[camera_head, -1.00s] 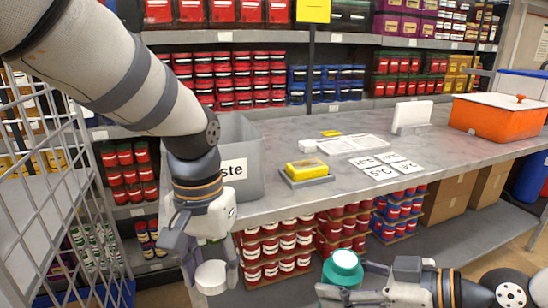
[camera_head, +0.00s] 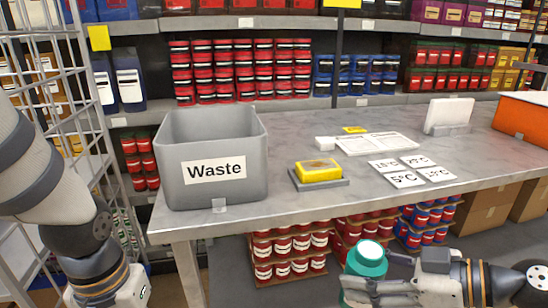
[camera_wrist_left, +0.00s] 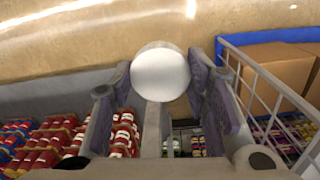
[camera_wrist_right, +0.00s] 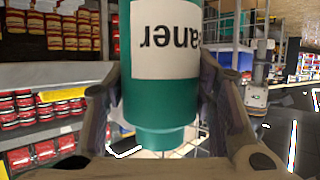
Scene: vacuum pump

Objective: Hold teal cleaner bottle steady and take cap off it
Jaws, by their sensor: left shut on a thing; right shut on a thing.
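The teal cleaner bottle (camera_head: 362,262) stands upright at the lower right of the head view, with a pale round top and no cap on it. My right gripper (camera_head: 362,288) is shut around it. The right wrist view shows the teal bottle (camera_wrist_right: 158,108) between the fingers, its label upside down. The white round cap (camera_wrist_left: 160,75) is between the fingers of my left gripper (camera_wrist_left: 160,90), which is shut on it. In the head view, my left arm is at the lower left; its fingertips and the cap are outside that picture, away from the bottle.
A grey Waste bin (camera_head: 257,137) stands at the left end of the grey table (camera_head: 290,125). A yellow block on a grey base (camera_head: 319,172) and temperature cards (camera_head: 405,180) lie to its right. A wire cage (camera_head: 92,90) is beside my left arm. Stocked shelves stand behind.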

